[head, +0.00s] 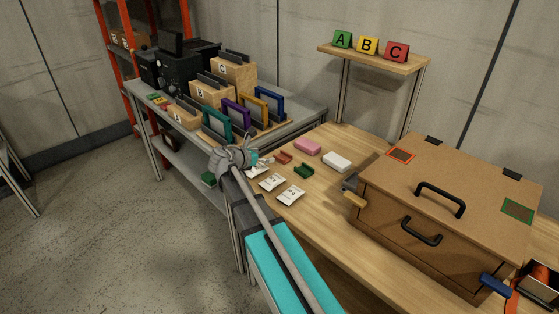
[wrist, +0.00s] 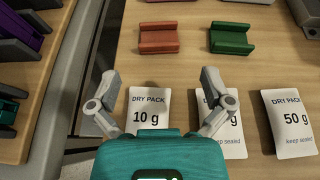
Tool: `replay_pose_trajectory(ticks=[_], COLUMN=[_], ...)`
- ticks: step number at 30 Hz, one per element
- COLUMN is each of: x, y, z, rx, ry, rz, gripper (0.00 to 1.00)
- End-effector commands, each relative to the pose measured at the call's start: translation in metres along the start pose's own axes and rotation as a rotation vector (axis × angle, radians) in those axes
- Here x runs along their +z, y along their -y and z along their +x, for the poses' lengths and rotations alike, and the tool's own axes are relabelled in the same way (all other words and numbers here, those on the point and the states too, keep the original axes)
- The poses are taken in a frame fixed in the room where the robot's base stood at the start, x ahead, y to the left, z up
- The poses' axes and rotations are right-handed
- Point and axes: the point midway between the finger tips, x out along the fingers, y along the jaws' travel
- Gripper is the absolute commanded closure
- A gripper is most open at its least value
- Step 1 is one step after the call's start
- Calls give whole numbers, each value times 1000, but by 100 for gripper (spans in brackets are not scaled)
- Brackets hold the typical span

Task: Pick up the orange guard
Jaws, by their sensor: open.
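The orange guard (head: 283,158) is a small reddish-orange channel-shaped piece lying on the wooden table, beside a matching green guard (head: 304,171). In the wrist view the orange guard (wrist: 158,38) lies at top centre, with the green guard (wrist: 230,37) to its right. My gripper (wrist: 160,80) is open and empty, its two fingers spread below the orange guard in that view and apart from it. In the head view my gripper (head: 254,159) is at the table's left edge, left of the orange guard.
White dry packs, including one marked 10 g (wrist: 149,108) and one marked 50 g (wrist: 290,122), lie near my fingers. A pink block (head: 307,147) and a white block (head: 337,161) lie beyond the guards. A large brown box (head: 440,190) stands right. Framed panels (head: 215,124) stand on the left bench.

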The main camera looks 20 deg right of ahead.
Motion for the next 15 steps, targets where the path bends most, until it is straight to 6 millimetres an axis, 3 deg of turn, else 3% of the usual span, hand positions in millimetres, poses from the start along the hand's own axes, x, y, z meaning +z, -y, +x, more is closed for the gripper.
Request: replay_pose_trajectory(ticks=[8, 15], x=[-2, -5], y=[-4, -5], z=[-4, 14], rx=[9, 8], ry=[-2, -3], rz=[-1, 0], gripper=[0, 0])
